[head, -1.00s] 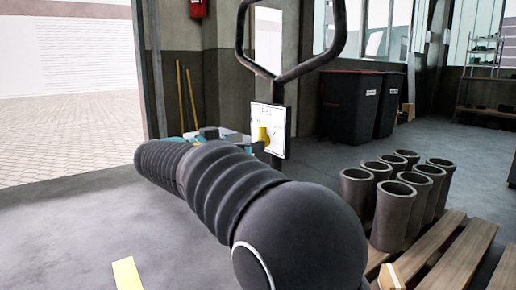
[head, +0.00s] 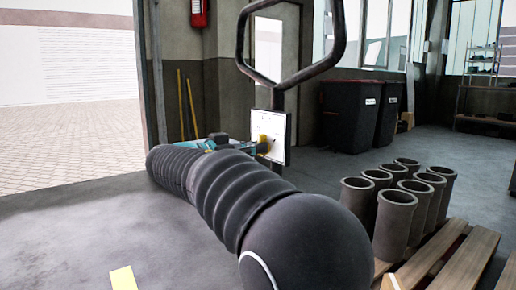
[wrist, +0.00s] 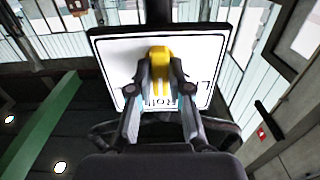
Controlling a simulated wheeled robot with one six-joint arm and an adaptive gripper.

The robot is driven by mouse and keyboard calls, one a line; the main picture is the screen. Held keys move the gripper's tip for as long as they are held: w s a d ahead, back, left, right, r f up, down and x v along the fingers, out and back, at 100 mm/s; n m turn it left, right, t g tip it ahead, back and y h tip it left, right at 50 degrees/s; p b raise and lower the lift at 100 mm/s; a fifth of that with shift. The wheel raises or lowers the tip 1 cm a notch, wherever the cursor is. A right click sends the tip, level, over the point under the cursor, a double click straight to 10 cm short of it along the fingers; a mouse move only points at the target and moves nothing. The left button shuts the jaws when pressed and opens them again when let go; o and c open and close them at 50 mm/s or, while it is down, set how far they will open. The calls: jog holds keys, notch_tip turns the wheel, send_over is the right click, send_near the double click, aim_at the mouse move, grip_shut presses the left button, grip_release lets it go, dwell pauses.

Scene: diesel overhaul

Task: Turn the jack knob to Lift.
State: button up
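The yellow jack knob (wrist: 160,55) sticks out from a white panel (wrist: 115,55) with dark lettering, which is mostly covered in the wrist view. In the head view the knob (head: 263,144) shows at the left part of the panel (head: 279,126), below a dark looped handle (head: 290,72). My gripper (wrist: 161,72) has one finger on each side of the knob, and the fingertips appear to press on its sides. The head view shows my gripper (head: 236,146) reaching the panel from the left.
Several grey cylinder liners (head: 396,220) stand on a wooden pallet (head: 445,262) at the right. Two dark bins (head: 348,118) stand behind. A red extinguisher (head: 198,12) hangs on the wall.

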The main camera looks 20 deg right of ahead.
jog(key=n+p, duration=0.7)
jog(key=n, duration=0.2)
jog(key=shift+w, duration=0.15)
jog(key=o, duration=1.6)
jog(key=shift+c, duration=0.2)
jog(key=b+v, duration=0.2)
jog(key=v, duration=0.5)
